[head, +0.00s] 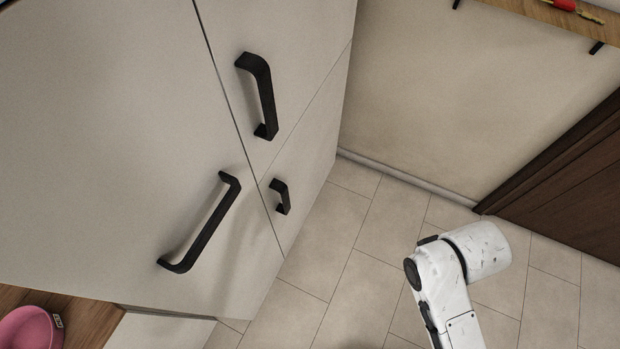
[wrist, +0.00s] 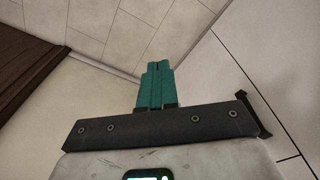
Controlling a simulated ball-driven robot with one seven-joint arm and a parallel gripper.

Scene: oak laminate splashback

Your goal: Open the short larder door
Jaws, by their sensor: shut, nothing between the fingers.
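The larder is a pale cabinet in the head view, with thin seams between its shut doors. The smallest door front showing, which looks like the short larder door (head: 312,172), is at its lower right and has a small black handle (head: 281,197). It looks flush with the doors around it. My gripper (wrist: 156,66) shows in the wrist view with its green fingers together and nothing between them. It points towards the floor and wall, apart from the cabinet front. A black handle (wrist: 252,114) shows right of it, partly hidden by my gripper's mount; I cannot tell which handle it is.
A larger black handle (head: 260,95) is on the door above, and a long one (head: 203,225) is on the big left door. A dark brown wooden panel (head: 565,185) stands at right. A pink bowl (head: 30,328) sits on a wooden top at lower left.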

